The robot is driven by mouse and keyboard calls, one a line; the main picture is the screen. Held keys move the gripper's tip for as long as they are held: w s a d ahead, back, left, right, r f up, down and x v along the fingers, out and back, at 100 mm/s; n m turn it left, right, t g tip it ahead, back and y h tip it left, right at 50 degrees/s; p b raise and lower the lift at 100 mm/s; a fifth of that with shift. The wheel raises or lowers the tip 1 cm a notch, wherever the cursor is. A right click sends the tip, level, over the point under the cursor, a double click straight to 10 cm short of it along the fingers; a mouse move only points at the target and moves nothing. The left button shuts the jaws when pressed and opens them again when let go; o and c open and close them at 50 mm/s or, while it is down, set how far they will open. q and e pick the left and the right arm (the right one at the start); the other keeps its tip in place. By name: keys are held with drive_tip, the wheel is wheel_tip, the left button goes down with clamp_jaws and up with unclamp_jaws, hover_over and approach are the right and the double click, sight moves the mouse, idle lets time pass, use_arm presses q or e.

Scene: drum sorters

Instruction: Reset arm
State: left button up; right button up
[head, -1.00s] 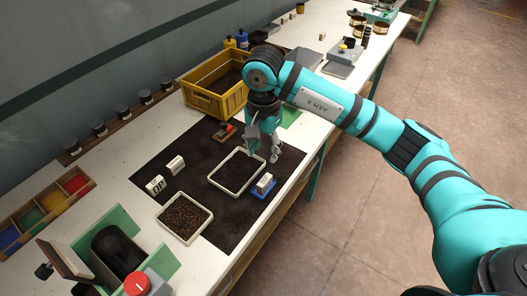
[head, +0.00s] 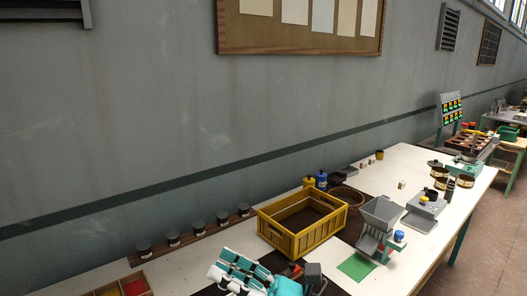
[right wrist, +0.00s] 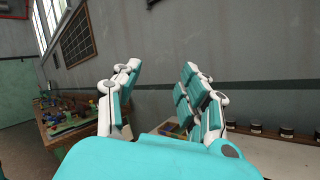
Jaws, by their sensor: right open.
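My right gripper (head: 232,271) shows at the bottom edge of the head view, in front of the yellow crate and over the near part of the workbench (head: 190,262). Its white and teal fingers are spread apart. In the right wrist view the gripper (right wrist: 160,92) is open, with nothing between its fingers and the grey wall behind the gap. Most of the right arm is outside the head view. My left gripper is not in view.
A yellow crate (head: 290,246) stands just beyond the gripper, with a grey hopper device (head: 378,222) to its right. Lidded jars (head: 196,228) stand in a rack along the wall. Yellow and blue bottles (head: 321,181) stand behind the crate. Air above the bench is clear.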

drive_tip(key=w+d+f+m+t+h, duration=0.3)
drive_tip(key=d+m+t+h, duration=0.45)
drive_tip(key=m, duration=0.55)
drive_tip(key=w+d+f+m+t+h, duration=0.2)
drive_tip(key=w+d+m+t+h, duration=0.2)
drive_tip(key=d+m+t+h, duration=0.7)
drive_tip(key=s+d+f+m+g+h, duration=0.25)
drive_tip(key=f+m+g, duration=0.25)
drive_tip(key=f+m, duration=0.25)
drive_tip(key=s+d+f+m+g+h, duration=0.1)
drive_tip(key=s+d+f+m+g, duration=0.25)
drive_tip(key=f+m+g, duration=0.35)
drive_tip(key=s+d+f+m+g, duration=0.15)
drive_tip(key=s+f+g, duration=0.25)
drive_tip(key=s+f, duration=0.45)
drive_tip(key=s+d+f+m+g, duration=0.1)
drive_tip(key=s+f+m+g, duration=0.35)
drive_tip(key=s, duration=0.65)
wheel_tip(320, 180, down, 26)
drive_tip(key=s+n+g, duration=0.1)
drive_tip(key=g, duration=0.1)
drive_tip(key=s+d+f+g, duration=0.1)
drive_tip(key=s+d+f, duration=0.1)
drive_tip(key=s+f, duration=1.4)
drive_tip(key=shift+f, duration=0.6)
drive_tip(key=shift+n, duration=0.25)
